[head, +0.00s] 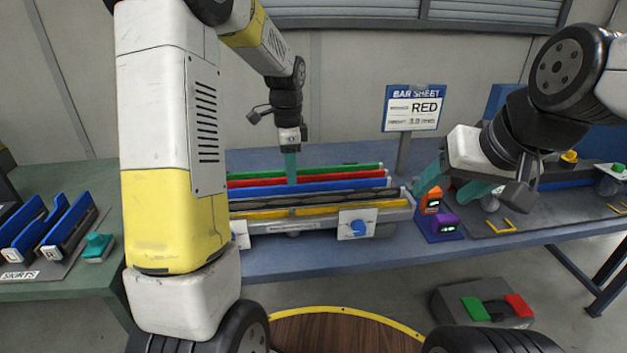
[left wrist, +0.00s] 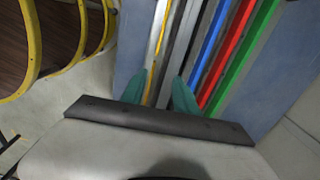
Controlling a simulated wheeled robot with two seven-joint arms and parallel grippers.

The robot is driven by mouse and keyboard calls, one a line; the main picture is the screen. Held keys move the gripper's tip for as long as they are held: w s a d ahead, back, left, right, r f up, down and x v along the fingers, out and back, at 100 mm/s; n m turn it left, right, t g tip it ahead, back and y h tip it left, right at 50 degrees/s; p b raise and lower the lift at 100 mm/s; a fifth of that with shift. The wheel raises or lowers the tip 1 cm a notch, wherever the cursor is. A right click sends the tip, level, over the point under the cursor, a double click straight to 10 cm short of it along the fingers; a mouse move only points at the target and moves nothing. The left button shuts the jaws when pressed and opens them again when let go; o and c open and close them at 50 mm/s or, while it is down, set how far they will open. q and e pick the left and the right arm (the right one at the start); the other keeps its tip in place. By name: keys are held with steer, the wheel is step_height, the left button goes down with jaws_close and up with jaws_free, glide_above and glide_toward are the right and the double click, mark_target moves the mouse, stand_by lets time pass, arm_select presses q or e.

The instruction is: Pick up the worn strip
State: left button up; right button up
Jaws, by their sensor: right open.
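A chassis bar rack (head: 385,216) on the blue bench holds long parallel strips. From the back, these are green (head: 345,166), red (head: 250,183) and blue (head: 340,185), then a dark strip (head: 345,195) and a yellow strip with dark patches (head: 318,210) at the front. No label marks which strip is worn. My left gripper (head: 291,168) points down over the rack with its teal fingers. The left wrist view shows these fingers (left wrist: 159,92) apart, with nothing clearly held. My right gripper (head: 450,184) is open and empty at the rack's right end.
Orange (head: 431,201) and purple (head: 441,228) devices stand close below my right gripper. A side table (head: 75,287) at left holds blue parts. A box with green and red pads (head: 485,318) sits on the floor.

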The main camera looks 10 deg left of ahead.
mark_target(293, 197)
arm_select(q)
steer(key=shift+w+d+f, duration=0.1)
steer(key=shift+w+f, duration=0.25)
steer(key=shift+w, duration=0.15)
steer(key=shift+w+f, duration=0.1)
steer(key=shift+f, duration=0.25)
step_height(293, 197, down, 7)
jaws_close()
steer(key=shift+r, duration=0.1)
stand_by(0.9)
